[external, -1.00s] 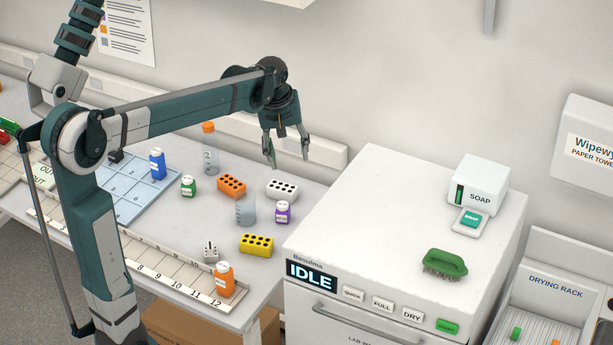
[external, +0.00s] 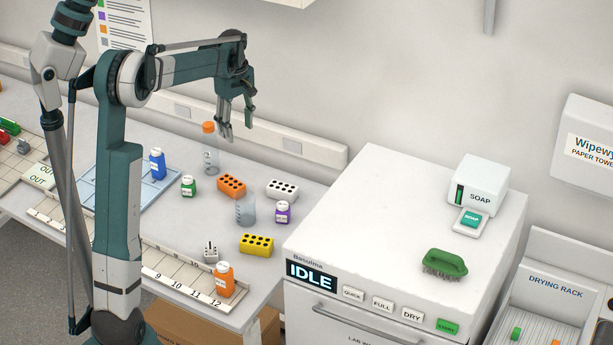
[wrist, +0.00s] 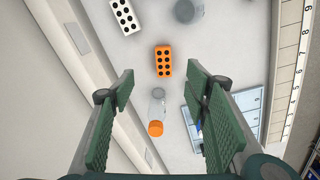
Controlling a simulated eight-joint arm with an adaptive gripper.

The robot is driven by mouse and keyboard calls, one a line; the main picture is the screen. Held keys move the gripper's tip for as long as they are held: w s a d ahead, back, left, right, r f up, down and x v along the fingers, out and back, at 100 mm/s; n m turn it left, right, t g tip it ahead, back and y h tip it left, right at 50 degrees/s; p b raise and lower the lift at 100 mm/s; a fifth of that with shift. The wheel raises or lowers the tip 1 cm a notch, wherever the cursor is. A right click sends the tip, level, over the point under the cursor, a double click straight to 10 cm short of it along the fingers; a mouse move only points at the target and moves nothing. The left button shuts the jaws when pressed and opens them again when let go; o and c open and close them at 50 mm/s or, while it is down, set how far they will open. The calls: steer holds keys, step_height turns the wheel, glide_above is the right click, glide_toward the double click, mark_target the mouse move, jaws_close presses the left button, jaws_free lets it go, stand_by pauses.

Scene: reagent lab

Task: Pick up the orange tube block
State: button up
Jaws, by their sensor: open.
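The orange tube block (external: 231,186) lies flat on the white bench, a box with two rows of dark holes. In the wrist view the orange tube block (wrist: 163,61) shows above the centre, ahead of the fingers. My gripper (external: 237,132) is open, empty and pointing down, well above the bench toward the wall side. In the wrist view its two green finger pads (wrist: 162,100) stand wide apart. A clear bottle with an orange cap (wrist: 156,128) shows between the fingers, below them on the bench and nearer than the block.
The white block (external: 282,189), yellow block (external: 256,245), clear beaker (external: 246,211), purple bottle (external: 282,212) and green bottle (external: 188,186) stand around the orange block. A blue tray (external: 140,202) with a blue bottle (external: 157,163) is to the left. The white washer (external: 400,220) rises at the right.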

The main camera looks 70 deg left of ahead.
steer(key=s+a+f+n, duration=0.1)
steer(key=s+a+f, duration=0.1)
steer(key=s+a, duration=0.15)
glide_above(231, 182)
step_height(231, 182, down, 14)
steer(key=shift+f+p, duration=0.1)
steer(key=shift+p, duration=0.2)
steer(key=shift+f, duration=0.45)
steer(key=shift+f, duration=0.1)
steer(key=shift+f, duration=1.2)
steer(key=shift+a+f, duration=0.1)
steer(key=shift+f, duration=2.5)
steer(key=shift+c, duration=0.3)
